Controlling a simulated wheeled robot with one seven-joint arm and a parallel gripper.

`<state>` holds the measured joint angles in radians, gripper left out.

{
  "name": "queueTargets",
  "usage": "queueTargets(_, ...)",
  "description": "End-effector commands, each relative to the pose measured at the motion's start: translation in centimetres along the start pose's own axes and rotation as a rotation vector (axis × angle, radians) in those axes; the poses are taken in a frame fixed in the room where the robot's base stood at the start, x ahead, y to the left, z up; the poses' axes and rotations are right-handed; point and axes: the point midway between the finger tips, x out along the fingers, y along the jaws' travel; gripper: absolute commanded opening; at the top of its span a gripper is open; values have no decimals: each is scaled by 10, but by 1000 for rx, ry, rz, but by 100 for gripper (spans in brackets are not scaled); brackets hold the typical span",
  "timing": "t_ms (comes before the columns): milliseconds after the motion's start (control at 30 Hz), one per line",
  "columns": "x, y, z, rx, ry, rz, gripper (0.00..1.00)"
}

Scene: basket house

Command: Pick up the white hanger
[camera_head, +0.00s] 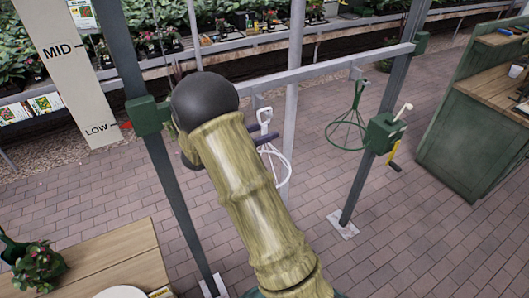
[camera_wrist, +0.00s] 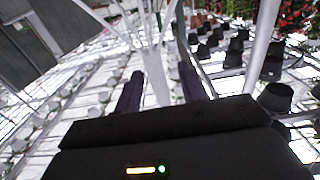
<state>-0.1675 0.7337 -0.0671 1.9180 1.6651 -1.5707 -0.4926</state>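The white hanger (camera_head: 272,165) hangs from the horizontal grey bar in the head view, with a handle-like top and a wide wire ring below. My gripper (camera_head: 264,143) is mostly hidden behind my arm; a dark finger shows right at the hanger's upper part. In the wrist view my gripper (camera_wrist: 160,75) has its two dark fingers apart. Blurred white bars, apparently the white hanger (camera_wrist: 156,62), show between and beyond the fingertips. I cannot tell whether the fingers touch it.
A green hanger (camera_head: 348,130) hangs to the right on the same bar (camera_head: 320,68). Dark posts with green boxes (camera_head: 384,132) hold the bar. A wooden table (camera_head: 105,262) is at lower left, a green counter (camera_head: 465,150) at right. Plant shelves line the back; brick floor is open between.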

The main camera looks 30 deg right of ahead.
Motion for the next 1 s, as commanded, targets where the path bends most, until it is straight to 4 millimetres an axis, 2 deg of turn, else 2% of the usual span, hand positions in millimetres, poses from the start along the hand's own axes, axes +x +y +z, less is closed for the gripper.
queueTargets(100, 0, 0, 0, 0, 0, 0, 38)
queueTargets(300, 0, 0, 0, 0, 0, 0, 0)
queueTargets(733, 0, 0, -2, 1, 0, 0, 0)
queueTargets(933, 0, 0, -14, 4, 0, 0, 0)
queueTargets(1000, 0, 12, -12, -1, 0, 0, 0)
